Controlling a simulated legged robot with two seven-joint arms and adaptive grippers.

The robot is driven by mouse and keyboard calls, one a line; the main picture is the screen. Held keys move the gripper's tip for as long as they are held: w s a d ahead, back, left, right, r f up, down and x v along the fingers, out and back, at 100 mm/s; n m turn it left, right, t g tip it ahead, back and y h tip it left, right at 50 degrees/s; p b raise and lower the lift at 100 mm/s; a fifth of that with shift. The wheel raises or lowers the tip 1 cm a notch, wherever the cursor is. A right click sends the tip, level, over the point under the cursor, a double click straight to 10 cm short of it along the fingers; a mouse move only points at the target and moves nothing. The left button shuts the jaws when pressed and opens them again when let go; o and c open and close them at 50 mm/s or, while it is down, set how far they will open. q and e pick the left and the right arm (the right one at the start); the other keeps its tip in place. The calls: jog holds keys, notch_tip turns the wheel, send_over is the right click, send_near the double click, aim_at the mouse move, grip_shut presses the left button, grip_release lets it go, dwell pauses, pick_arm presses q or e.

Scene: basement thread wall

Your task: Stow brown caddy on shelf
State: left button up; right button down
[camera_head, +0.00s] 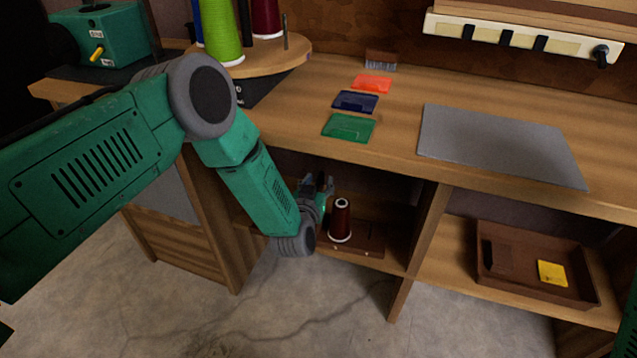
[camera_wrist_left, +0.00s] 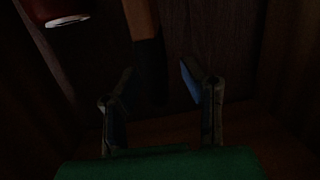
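A low brown caddy (camera_head: 369,242) sits on the left lower shelf under the bench, with a dark red thread spool (camera_head: 341,222) standing at it. My left gripper (camera_head: 318,186) is inside this bay, just left of the spool. In the left wrist view the left gripper (camera_wrist_left: 158,78) is open, its fingers apart. A wooden bar (camera_wrist_left: 143,25) with a dark end comes down from the top toward the gap between them. A red rounded thing with a pale rim (camera_wrist_left: 62,18) shows at upper left. That view is very dark; contact cannot be told. My right gripper is out of view.
The right lower shelf holds a brown tray (camera_head: 487,232) with a yellow card (camera_head: 552,273). An upright divider (camera_head: 424,230) separates the bays. The bench top above carries a grey mat (camera_head: 500,145) and coloured cards (camera_head: 348,128). A round spool stand (camera_head: 268,55) is at left.

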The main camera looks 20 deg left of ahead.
pick_arm(q)
jog(key=shift+s+f, duration=0.1)
jog(key=shift+s, duration=0.05)
jog(key=s+r, duration=0.2)
jog(key=s, duration=1)
jog(key=s+a+f+m+g+h, duration=0.2)
jog(key=s+f+g, duration=0.5)
jog(key=s+f, duration=0.45)
jog(key=s+a+r+g+y, duration=0.1)
jog(key=s+a+g, duration=0.25)
jog(key=s, duration=0.75)
jog(key=s+a+g, duration=0.3)
jog(key=s+g, duration=0.2)
jog(key=s, duration=0.6)
notch_tip(320, 180, up, 15)
jog(key=w+p, duration=0.1)
jog(key=p, duration=1.4)
jog(key=shift+w, duration=0.15)
